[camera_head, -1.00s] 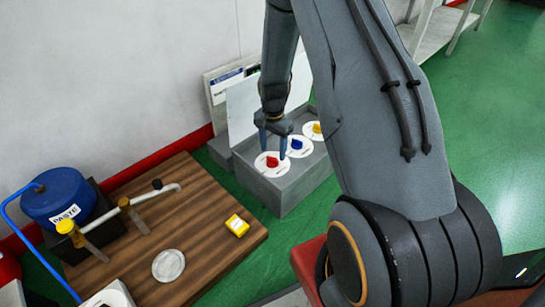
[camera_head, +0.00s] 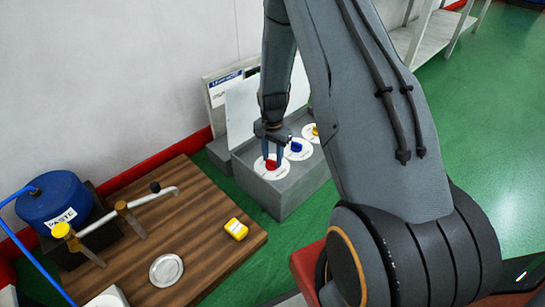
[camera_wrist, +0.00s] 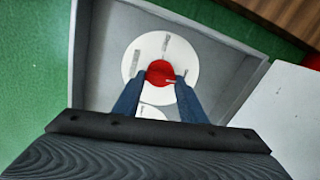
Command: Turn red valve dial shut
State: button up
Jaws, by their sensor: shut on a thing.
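The red valve dial (camera_head: 271,164) sits on a white disc (camera_head: 261,168) at the near end of the grey box (camera_head: 280,199). In the wrist view the red dial (camera_wrist: 160,72) shows as a red knob in the middle of its white disc (camera_wrist: 184,50), which bears small grey marks. My gripper (camera_head: 272,158) points down over the dial. In the wrist view my gripper (camera_wrist: 157,84) has its two blue fingers on either side of the dial, shut on it. The dial's near side is partly hidden by the fingers.
A blue dial (camera_head: 296,146) and a yellow dial (camera_head: 315,130) sit farther along the box. A panel stands behind it. A blue paste drum (camera_head: 52,199) stands beyond.

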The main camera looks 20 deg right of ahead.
jog(key=n+p, duration=0.4)
jog(key=shift+s+r, duration=0.1)
jog(key=shift+r, duration=0.05)
jog(key=n+p, duration=0.4)
jog(key=shift+a+n, duration=0.1)
jog(key=shift+n, duration=0.2)
jog(key=n+p, duration=0.2)
jog(key=n, duration=0.2)
jog(key=shift+a+n+p, duration=0.1)
jog(key=shift+n+p, duration=0.95)
jog(key=shift+n, duration=1.45)
jog(key=shift+f, duration=0.2)
jog(key=o, duration=1.1)
jog(key=shift+c, duration=0.2)
